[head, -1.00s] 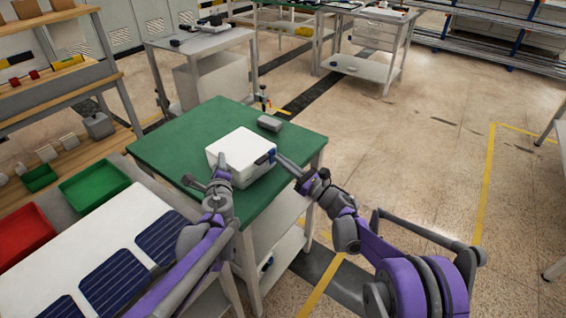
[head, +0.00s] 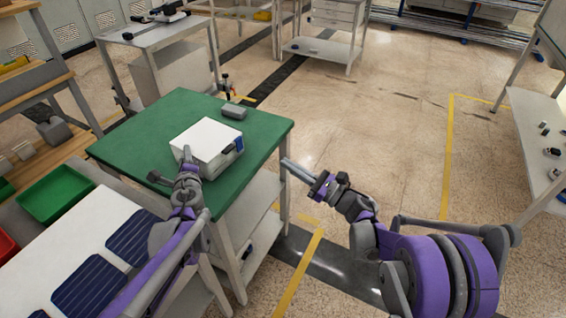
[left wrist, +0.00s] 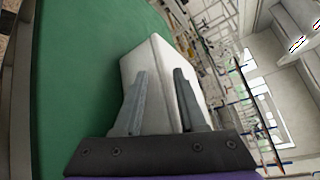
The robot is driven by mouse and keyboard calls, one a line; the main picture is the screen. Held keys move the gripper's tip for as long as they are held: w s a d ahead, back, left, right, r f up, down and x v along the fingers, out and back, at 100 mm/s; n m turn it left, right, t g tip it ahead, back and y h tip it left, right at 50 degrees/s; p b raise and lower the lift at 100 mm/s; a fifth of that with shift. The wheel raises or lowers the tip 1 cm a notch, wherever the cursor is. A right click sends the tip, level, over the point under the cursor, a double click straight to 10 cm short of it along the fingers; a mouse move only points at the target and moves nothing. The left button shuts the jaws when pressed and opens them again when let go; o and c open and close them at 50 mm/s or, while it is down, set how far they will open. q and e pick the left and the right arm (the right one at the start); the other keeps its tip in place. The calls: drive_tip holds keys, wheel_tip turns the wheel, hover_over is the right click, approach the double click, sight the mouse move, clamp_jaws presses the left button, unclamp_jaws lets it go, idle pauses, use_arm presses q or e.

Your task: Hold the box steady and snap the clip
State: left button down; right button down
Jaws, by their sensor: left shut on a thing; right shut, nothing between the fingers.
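The white box (head: 205,136) sits on the green table top, with a dark and blue clip (head: 237,146) on its right side. The clip is too small to tell whether it is snapped. My left gripper (head: 187,154) is shut on the near side of the box. In the left wrist view, the box (left wrist: 152,58) stands between the two fingers (left wrist: 160,84). My right gripper (head: 287,164) is shut and empty, to the right of the box and apart from it, by the table's right edge.
The green table (head: 150,125) has free room left of the box. A small grey block (head: 234,111) lies behind the box. A white surface with dark blue panels (head: 88,285) and a green bin (head: 55,192) are at the left. Open floor lies right of the table.

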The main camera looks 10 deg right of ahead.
use_arm(q)
drive_tip(key=shift+d+f, duration=0.2)
drive_tip(key=shift+d, duration=0.05)
drive_tip(key=c, duration=0.9)
unclamp_jaws()
drive_tip(key=o, duration=0.5)
drive_tip(key=shift+w+f, duration=0.1)
drive_tip(key=shift+w, duration=0.15)
drive_tip(key=shift+a, duration=0.1)
drive_tip(key=shift+s, duration=0.2)
